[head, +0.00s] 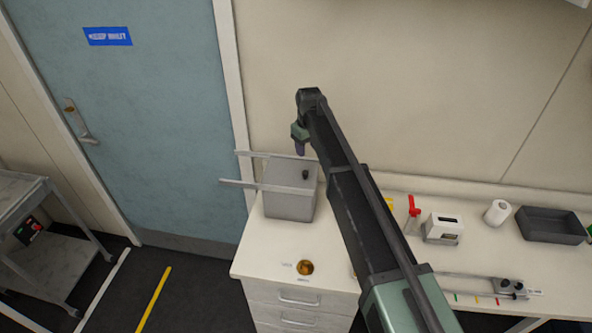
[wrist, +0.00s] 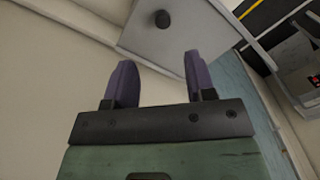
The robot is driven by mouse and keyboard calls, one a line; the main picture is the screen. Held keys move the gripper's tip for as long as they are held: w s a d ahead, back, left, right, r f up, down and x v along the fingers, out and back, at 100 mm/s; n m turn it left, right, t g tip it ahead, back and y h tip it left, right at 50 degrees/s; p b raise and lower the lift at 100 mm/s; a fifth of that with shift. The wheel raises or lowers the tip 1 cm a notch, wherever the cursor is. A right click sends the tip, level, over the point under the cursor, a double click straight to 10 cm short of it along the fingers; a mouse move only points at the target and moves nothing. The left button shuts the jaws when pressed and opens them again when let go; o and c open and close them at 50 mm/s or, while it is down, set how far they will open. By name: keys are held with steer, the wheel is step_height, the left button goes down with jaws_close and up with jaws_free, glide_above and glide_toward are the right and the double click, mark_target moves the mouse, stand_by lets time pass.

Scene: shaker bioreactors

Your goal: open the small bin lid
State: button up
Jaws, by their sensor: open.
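The small bin (head: 290,206) is a grey box on the left end of the white counter, against the wall. Its flat grey lid (head: 284,178) lies on top and looks closed, with a small dark knob (head: 305,174) near its right side. In the wrist view the lid (wrist: 195,32) and its round dark knob (wrist: 162,18) show at the top, beyond the fingertips. My gripper (head: 300,150) hangs above the back right of the bin. In the wrist view my gripper (wrist: 160,66) has its two purple fingers apart, with nothing between them, and the knob lies ahead of the gap.
Two pale bars (head: 238,183) stick out leftward at the bin's top. A round hole with something orange (head: 305,267) sits in the counter in front. A red-handled item (head: 413,207), a white device (head: 442,228) and a dark tray (head: 551,225) stand right of my arm.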

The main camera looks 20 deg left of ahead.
mark_target(305, 172)
steer(key=f+b, duration=1)
steer(key=f, duration=0.1)
steer(key=shift+a, duration=0.3)
steer(key=shift+r, duration=0.15)
jaws_close()
